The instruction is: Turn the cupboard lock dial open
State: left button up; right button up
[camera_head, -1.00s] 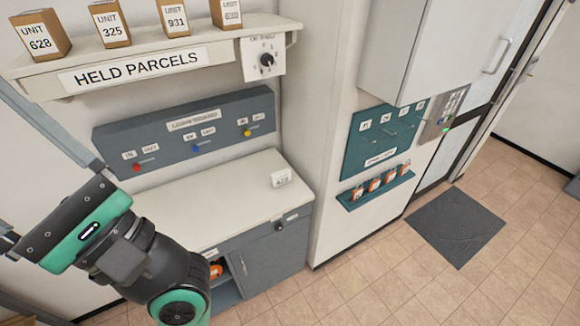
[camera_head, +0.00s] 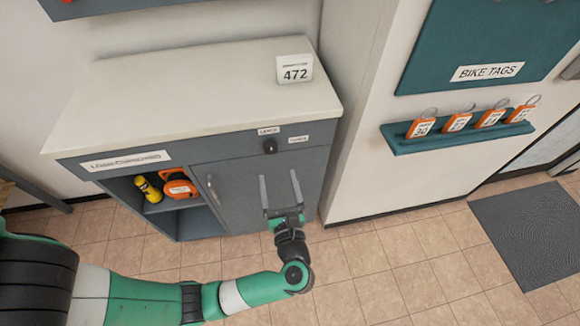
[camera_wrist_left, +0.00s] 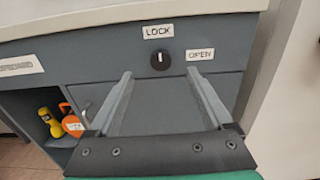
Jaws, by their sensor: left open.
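The lock dial (camera_head: 270,146) is a small black knob on the grey cupboard (camera_head: 228,196) front, just under the white top. In the left wrist view the dial (camera_wrist_left: 161,60) has a white mark that looks upright, toward the LOCK label (camera_wrist_left: 158,31). The OPEN label (camera_wrist_left: 200,54) is to its right. My left gripper (camera_head: 279,176) is open and empty in front of the cupboard door, below the dial. In the left wrist view its fingers (camera_wrist_left: 160,75) are spread, with the dial between and beyond their tips, apart from them. My right gripper is not in view.
The cupboard's open left compartment holds a yellow flashlight (camera_head: 148,189) and an orange item (camera_head: 178,186). A 472 card (camera_head: 294,69) stands on the top. A shelf of orange bike tags (camera_head: 455,134) is on the right wall. The floor in front is clear.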

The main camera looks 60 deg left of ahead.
aim_at(271, 150)
pick_arm(q)
jog(key=b+x, duration=0.1)
jog(key=x, duration=0.2)
jog(key=f+b+x, duration=0.1)
jog(key=x, duration=0.6)
jog(key=shift+a+f+b, duration=0.35)
jog(key=shift+b, duration=0.05)
jog(key=shift+w+a, duration=0.1)
jog(key=shift+a, duration=0.15)
jog(key=shift+r, duration=0.1)
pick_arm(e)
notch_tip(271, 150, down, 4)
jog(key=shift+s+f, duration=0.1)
